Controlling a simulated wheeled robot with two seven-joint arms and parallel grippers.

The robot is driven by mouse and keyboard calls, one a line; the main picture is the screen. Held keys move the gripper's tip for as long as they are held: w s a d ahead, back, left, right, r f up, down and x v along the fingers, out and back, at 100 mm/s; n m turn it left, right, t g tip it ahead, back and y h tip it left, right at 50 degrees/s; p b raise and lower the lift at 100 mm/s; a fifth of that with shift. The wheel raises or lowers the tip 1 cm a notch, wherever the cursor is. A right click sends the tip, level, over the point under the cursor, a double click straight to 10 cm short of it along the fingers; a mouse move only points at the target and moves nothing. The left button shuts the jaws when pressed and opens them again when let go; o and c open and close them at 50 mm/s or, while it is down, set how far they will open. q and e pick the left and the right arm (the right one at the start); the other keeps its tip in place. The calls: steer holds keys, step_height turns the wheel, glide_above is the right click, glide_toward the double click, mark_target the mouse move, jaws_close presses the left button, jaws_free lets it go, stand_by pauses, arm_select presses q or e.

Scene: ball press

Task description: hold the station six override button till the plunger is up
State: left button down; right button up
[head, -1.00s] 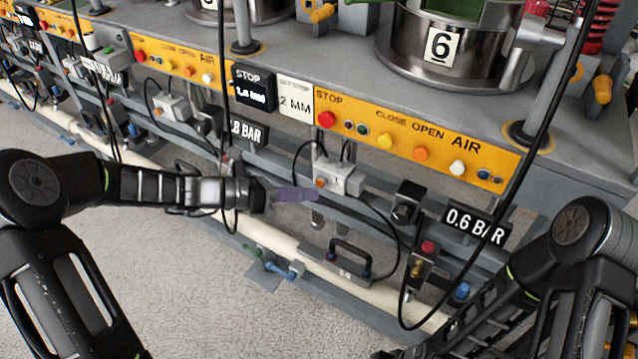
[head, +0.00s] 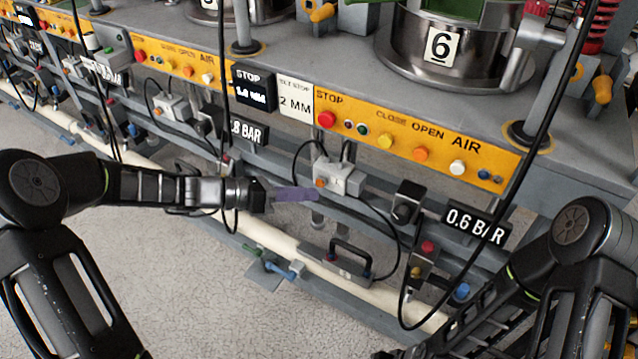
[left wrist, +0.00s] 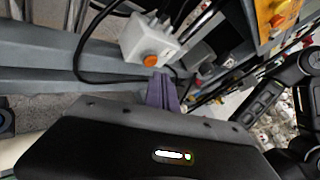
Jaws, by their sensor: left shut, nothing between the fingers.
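The grey-white box (head: 338,178) under station six's yellow panel carries an orange button (head: 320,183), apparently the override button. In the left wrist view the box (left wrist: 146,38) and its orange button (left wrist: 150,61) show just beyond my fingertips. My left gripper (head: 312,195) is shut and empty, its purple fingers pointing at the box from the left. The tips (left wrist: 160,78) are very close to the button; I cannot tell whether they touch it. The station six cylinder (head: 440,50) stands above; its plunger cannot be made out. My right gripper is not in view.
The yellow panel (head: 415,137) has STOP, CLOSE, OPEN and AIR buttons. Black cables hang around the box. Bare floor is at lower left.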

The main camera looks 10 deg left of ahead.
arm_select(q)
steer(key=shift+w+d+p, duration=0.15)
steer(key=shift+w+p, duration=0.15)
steer(key=shift+w, duration=0.1)
steer(key=shift+w+d, duration=0.2)
steer(key=shift+w, duration=0.25)
stand_by(0.8)
steer(key=shift+s+r, duration=0.1)
stand_by(0.5)
steer(key=shift+s+a+p, duration=0.3)
steer(key=shift+s+p, duration=0.3)
steer(key=shift+s, duration=0.15)
